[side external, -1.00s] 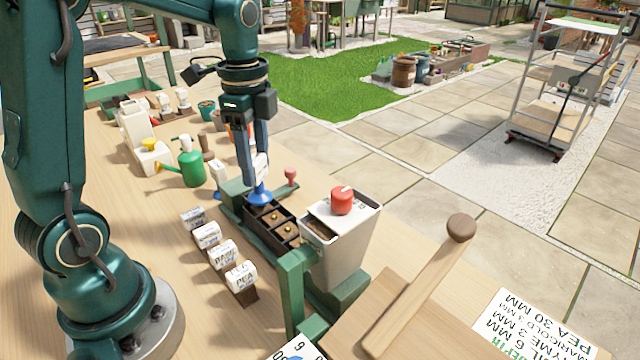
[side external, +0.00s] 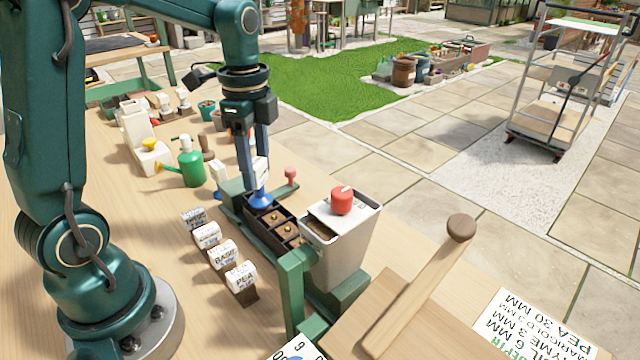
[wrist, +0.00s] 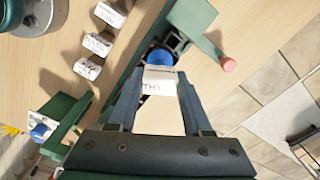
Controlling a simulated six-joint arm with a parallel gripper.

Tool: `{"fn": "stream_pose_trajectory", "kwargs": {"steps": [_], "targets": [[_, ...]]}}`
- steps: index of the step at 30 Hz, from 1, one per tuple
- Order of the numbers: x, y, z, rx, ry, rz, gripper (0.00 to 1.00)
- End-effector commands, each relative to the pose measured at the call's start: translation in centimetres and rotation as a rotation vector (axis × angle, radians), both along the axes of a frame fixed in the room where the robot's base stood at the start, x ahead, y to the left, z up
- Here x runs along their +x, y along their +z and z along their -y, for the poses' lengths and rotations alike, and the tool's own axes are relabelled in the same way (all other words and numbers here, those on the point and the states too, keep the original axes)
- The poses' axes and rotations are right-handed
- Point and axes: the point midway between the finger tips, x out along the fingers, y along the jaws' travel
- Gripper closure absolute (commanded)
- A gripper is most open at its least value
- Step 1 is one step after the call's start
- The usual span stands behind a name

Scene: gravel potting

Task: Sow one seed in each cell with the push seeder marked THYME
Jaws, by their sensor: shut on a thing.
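My gripper (side external: 252,165) is shut on the push seeder, a white-bodied tool with a blue tip (side external: 259,199). In the wrist view the seeder (wrist: 160,85) shows the letters "THY" between my fingers, with its blue end (wrist: 160,60) beyond. The seeder is roughly upright over the far end of the dark cell tray (side external: 252,228). Its blue tip hides the cell under it, and I cannot tell whether it touches the soil. Nearer cells hold brown soil, with a small tan spot in at least two of them.
Label blocks stand left of the tray, including one reading PEA (side external: 241,278). A grey hopper with a red knob (side external: 342,200) stands right of it. A green watering can (side external: 191,165) is behind left. A wooden-handled tool (side external: 420,285) and a printed card (side external: 520,325) lie in front.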

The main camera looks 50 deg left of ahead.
Motion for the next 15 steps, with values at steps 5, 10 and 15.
{"fn": "stream_pose_trajectory", "kwargs": {"steps": [5, 10, 15], "targets": [[0.01, -0.27, -0.01, 0.0, 0.0, 0.0, 0.91], [0.0, -0.51, 0.0, 0.0, 0.0, -0.001, 0.91], [0.0, -0.77, 0.0, 0.0, 0.0, 0.0, 0.91]]}}
